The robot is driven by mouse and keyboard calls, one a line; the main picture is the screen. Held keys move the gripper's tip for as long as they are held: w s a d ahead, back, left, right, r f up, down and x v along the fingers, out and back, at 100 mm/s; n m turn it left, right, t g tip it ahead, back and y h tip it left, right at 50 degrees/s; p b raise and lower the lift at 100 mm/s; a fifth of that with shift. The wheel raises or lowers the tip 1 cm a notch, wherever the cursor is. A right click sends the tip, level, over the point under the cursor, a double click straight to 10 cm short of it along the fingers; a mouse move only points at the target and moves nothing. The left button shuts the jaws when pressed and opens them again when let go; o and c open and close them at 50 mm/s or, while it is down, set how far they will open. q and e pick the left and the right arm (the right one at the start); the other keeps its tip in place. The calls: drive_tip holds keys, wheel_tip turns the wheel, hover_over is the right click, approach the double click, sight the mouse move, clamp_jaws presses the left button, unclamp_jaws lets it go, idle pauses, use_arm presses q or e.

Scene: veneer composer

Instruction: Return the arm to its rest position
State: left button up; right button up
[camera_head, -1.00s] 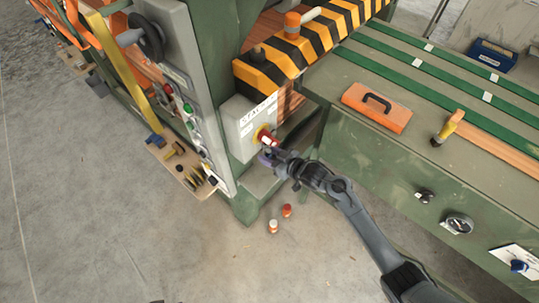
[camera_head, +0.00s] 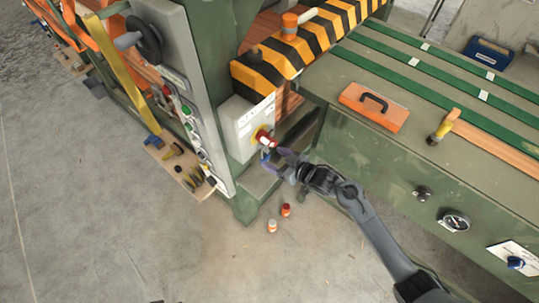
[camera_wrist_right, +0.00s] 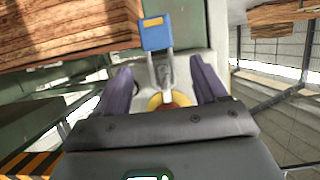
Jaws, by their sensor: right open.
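My right gripper (camera_head: 275,163) is open in the head view, just below and right of a red rotary switch (camera_head: 264,137) on a grey box (camera_head: 245,128). A small blue padlock (camera_head: 265,155) hangs below the switch. In the right wrist view, the two purple fingers of the gripper (camera_wrist_right: 160,78) stand apart. The blue padlock (camera_wrist_right: 156,32) and its metal shackle show between and beyond them, with no finger touching the padlock body. The yellow and red switch (camera_wrist_right: 168,99) is partly hidden behind the gripper body. My left gripper is not in view.
A green machine table (camera_head: 450,95) with an orange handled block (camera_head: 374,107) lies to the right. A striped yellow-black guard (camera_head: 295,50) is above the box. A grey control panel (camera_head: 175,85) stands at left. Two small bottles (camera_head: 272,226) stand on the open floor below.

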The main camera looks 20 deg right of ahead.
drive_tip(key=v, duration=0.7)
drive_tip(key=s+a+f+m+g+h, duration=0.1)
drive_tip(key=s+a+f, duration=0.2)
drive_tip(key=s, duration=0.3)
drive_tip(key=s+a+f+m, duration=0.1)
drive_tip(key=s+a+f, duration=0.15)
drive_tip(key=s, duration=0.25)
drive_tip(key=s+d+r+m+g+h, duration=0.1)
drive_tip(key=s+d+r+g+h, duration=0.2)
drive_tip(key=s, duration=0.4)
drive_tip(key=s+d+r+m+g+h, duration=0.1)
drive_tip(key=s+r+g+h, duration=0.1)
drive_tip(key=s+g, duration=0.35)
drive_tip(key=w+p+v, duration=0.1)
drive_tip(key=p+v, duration=1.1)
drive_tip(key=w+a+p+v, duration=0.1)
drive_tip(key=p+v, duration=1)
drive_tip(key=p, duration=0.1)
drive_tip(key=shift+w+r+t+h, duration=0.3)
drive_tip(key=shift+r+t, duration=0.15)
drive_tip(key=shift+r, duration=0.35)
